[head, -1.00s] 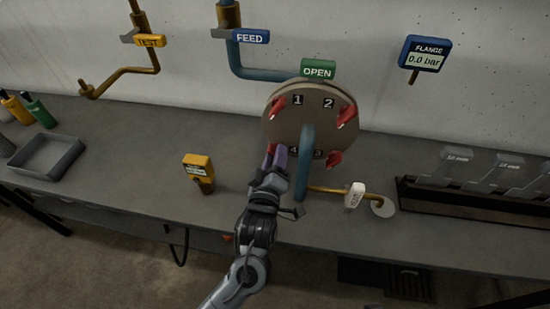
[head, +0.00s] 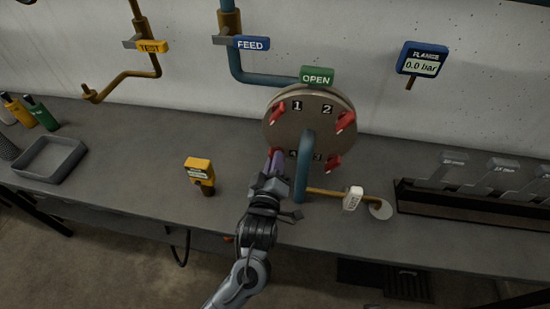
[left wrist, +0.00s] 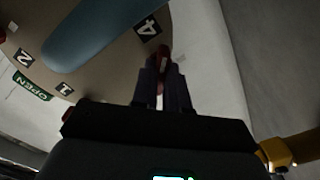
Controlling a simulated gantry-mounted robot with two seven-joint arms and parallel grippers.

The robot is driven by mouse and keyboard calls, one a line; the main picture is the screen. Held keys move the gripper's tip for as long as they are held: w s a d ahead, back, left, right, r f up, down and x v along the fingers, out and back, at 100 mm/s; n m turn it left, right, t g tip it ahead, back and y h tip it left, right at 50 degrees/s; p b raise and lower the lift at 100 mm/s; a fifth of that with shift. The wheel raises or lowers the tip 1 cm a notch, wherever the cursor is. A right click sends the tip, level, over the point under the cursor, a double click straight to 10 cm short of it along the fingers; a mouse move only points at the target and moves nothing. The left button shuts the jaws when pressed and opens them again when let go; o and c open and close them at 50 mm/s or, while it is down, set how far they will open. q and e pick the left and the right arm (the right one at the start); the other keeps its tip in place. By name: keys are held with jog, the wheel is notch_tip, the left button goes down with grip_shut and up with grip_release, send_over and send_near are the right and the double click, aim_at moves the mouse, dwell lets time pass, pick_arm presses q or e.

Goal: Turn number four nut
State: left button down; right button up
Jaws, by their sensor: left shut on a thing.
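The round flange (head: 285,125) stands upright on the bench, with red nuts near its number plates. The number 4 plate shows in the left wrist view (left wrist: 148,28), right beside the number four nut (left wrist: 164,54). My left gripper (head: 275,158) is at the flange's lower left, and in the wrist view its two dark fingers (left wrist: 162,72) are shut on that red nut. In the head view the fingers hide most of this nut. The red nuts by number 1 (head: 277,112), by number 2 (head: 345,122) and at the lower right (head: 333,163) are clear of the gripper. My right gripper is not in view.
A blue pipe (head: 305,165) rises in front of the flange, close to my gripper's right. A yellow device (head: 199,172) stands on the bench to the left. The flange gauge (head: 423,59) reads 0.0 bar. A grey tray (head: 48,160) lies far left.

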pick_arm(q)
jog(key=m+p, duration=1.5)
jog(key=p, duration=0.1)
jog(key=shift+m, duration=0.4)
jog(key=c, duration=1.1)
grip_release()
jog(key=shift+d, duration=0.1)
jog(key=shift+c, duration=0.2)
jog(key=shift+s, duration=0.15)
jog(key=s+a+p, duration=0.1)
jog(key=s+a, duration=0.1)
jog(key=s, duration=0.8)
jog(key=shift+s, duration=0.2)
